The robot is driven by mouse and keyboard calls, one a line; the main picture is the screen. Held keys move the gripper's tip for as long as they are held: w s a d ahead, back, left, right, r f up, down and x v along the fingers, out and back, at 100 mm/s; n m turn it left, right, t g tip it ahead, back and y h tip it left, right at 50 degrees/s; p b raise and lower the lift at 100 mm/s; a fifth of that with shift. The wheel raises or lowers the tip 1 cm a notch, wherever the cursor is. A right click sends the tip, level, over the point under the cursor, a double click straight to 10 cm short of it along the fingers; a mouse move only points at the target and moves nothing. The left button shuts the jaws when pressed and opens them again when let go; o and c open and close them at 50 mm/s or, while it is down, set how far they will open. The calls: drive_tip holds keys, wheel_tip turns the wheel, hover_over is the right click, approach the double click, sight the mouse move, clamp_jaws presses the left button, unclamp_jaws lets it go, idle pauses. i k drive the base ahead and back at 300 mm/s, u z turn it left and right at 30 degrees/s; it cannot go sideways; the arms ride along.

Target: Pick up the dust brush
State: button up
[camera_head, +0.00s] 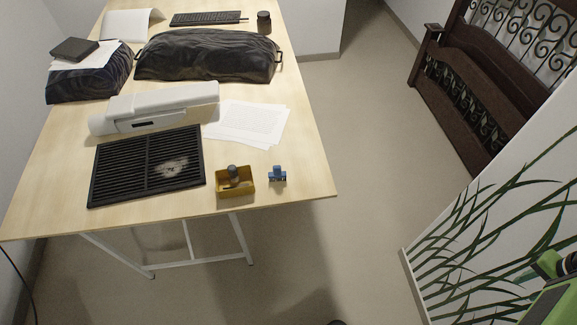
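A small yellow open box (235,193) stands near the front right edge of the wooden table. A grey, round-topped thing (233,173) stands up in it; it may be the dust brush, but it is too small to tell. A small blue object (277,174) sits just right of the box. A black slatted vent grille (110,180) lies flat left of the box, with a pale dust patch (171,166) on its right half.
On the table (300,190) are a long white unit (165,105), paper sheets (250,124), dark bags (210,52) and a dark jar (264,22). Floor (350,235) is open right of the table. A dark wooden bed frame (450,105) and a painted panel (480,220) stand at right.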

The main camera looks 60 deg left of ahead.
sight(276, 172)
drive_tip(key=u, duration=0.55)
drive_tip(key=k, duration=0.15)
drive_tip(key=u, duration=3.25)
drive_tip(key=i, duration=0.95)
drive_tip(key=u, duration=0.15)
drive_tip(key=k, duration=0.75)
drive_tip(key=z, duration=0.2)
drive_tip(key=i, duration=0.75)
drive_tip(key=u, duration=0.15)
